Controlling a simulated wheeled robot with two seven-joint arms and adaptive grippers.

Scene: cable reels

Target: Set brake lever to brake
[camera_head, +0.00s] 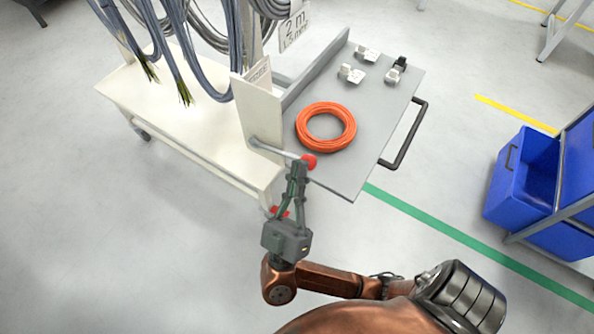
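The brake lever (275,149) is a thin metal rod that comes out of the cream upright panel of a cable cart and ends in a red ball knob (309,161). It points to the right, over the near left edge of the grey shelf. My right gripper (299,167) reaches up from below. Its fingertips overlap the rod just left of the knob. The fingers look close together, but I cannot tell whether they grip the lever or only touch it. My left gripper is not in view.
An orange cable coil (326,127) and small white fittings (351,73) lie on the grey shelf (365,112), which has a black handle (405,135). Grey cables (180,50) hang over the cream cart base (185,128). Blue bins (522,175) stand right. Floor at left is clear.

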